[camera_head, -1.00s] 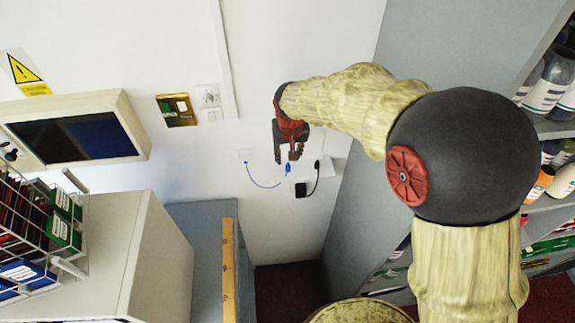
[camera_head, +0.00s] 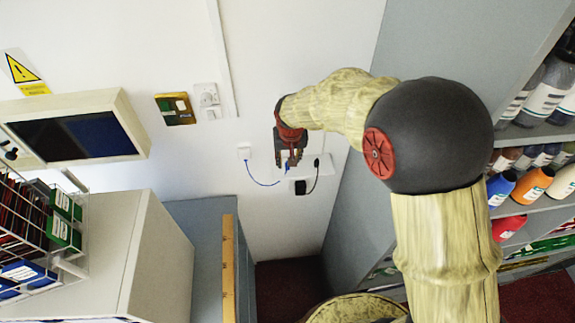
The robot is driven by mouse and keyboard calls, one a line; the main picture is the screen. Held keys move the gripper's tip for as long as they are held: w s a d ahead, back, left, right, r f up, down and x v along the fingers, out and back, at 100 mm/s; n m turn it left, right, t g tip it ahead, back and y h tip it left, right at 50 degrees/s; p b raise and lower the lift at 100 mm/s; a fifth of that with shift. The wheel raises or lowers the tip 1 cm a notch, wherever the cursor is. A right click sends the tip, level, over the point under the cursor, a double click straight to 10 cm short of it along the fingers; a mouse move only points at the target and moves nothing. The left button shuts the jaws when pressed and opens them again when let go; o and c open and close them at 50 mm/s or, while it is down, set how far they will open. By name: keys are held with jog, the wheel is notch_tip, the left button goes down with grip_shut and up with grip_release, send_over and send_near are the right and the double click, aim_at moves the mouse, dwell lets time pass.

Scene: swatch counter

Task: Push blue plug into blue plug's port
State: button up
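The blue plug (camera_head: 287,168) is small and sits close to the wall, at the end of a thin blue cable (camera_head: 262,183). The cable hangs in a loop from a white wall socket (camera_head: 244,152) on the left. My gripper (camera_head: 289,163), dark with a red collar, points down at the wall just above the plug. Its fingers look spread, one to each side of the plug's top; contact is too small to make out. The blue plug's port cannot be made out clearly; a white socket strip (camera_head: 327,162) lies behind and right of the fingers.
A black plug (camera_head: 317,162) with a black cable runs to a black adapter (camera_head: 300,187) right of the blue plug. A grey cabinet side (camera_head: 350,200) stands close on the right. A grey counter with a wooden edge (camera_head: 228,265) stands lower left.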

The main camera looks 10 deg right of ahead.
jog(key=shift+x, duration=1.65)
jog(key=shift+a, duration=0.1)
jog(key=shift+c, duration=0.3)
jog(key=c, duration=0.7)
grip_shut()
